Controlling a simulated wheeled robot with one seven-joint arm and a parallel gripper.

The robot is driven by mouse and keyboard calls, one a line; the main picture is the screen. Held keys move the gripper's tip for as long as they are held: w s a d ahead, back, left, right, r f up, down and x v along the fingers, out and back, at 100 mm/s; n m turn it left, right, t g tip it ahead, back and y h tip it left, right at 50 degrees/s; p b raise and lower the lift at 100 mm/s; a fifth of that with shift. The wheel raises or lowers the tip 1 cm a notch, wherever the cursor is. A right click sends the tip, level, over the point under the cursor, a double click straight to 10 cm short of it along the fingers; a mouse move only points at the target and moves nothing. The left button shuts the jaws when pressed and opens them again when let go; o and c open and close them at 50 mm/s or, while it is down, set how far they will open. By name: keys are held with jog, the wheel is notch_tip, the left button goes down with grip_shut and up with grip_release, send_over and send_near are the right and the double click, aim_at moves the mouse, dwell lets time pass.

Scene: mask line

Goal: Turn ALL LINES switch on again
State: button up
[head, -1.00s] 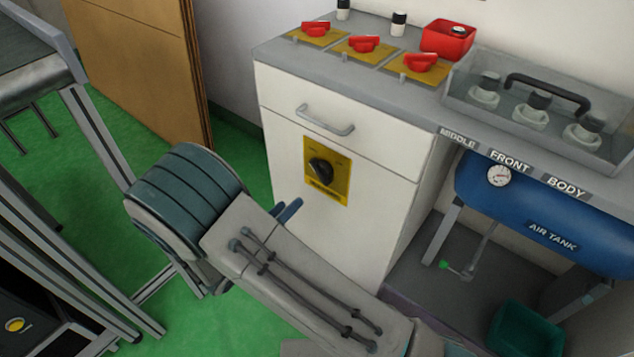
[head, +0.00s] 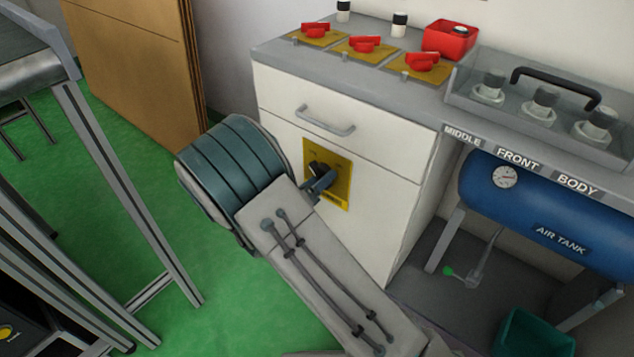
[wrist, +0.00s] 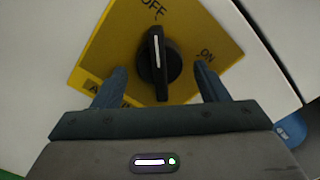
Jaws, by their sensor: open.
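The ALL LINES switch is a black rotary knob (wrist: 159,66) on a yellow plate (wrist: 100,50) with OFF and ON printed on it. Its white mark points up toward OFF in the wrist view. The plate (head: 341,185) is on the white cabinet door in the head view, with the knob partly covered by my gripper. My gripper (wrist: 161,82) is open, with one finger on each side of the knob's lower part. I see gaps between the fingers and the knob. The gripper also shows at the plate in the head view (head: 318,187).
The cabinet (head: 375,225) has a drawer handle (head: 325,121) above the switch. Red switches (head: 365,45) and a red box (head: 450,38) are on top. A blue air tank (head: 550,215) is at right, and a metal-legged table (head: 125,190) at left.

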jog(key=c, duration=1)
jog(key=shift+m, duration=0.3)
jog(key=shift+w+a+m+b, duration=0.15)
jog(key=shift+m+b, duration=0.6)
jog(key=shift+m, duration=2.1)
jog(key=shift+w+a+m+b, duration=0.15)
jog(key=shift+m+b, duration=0.55)
jog(key=shift+m, duration=2.2)
jog(key=shift+a+m+b, duration=0.2)
jog(key=shift+m+b, duration=0.55)
jog(key=shift+m, duration=2.1)
jog(key=o, duration=1)
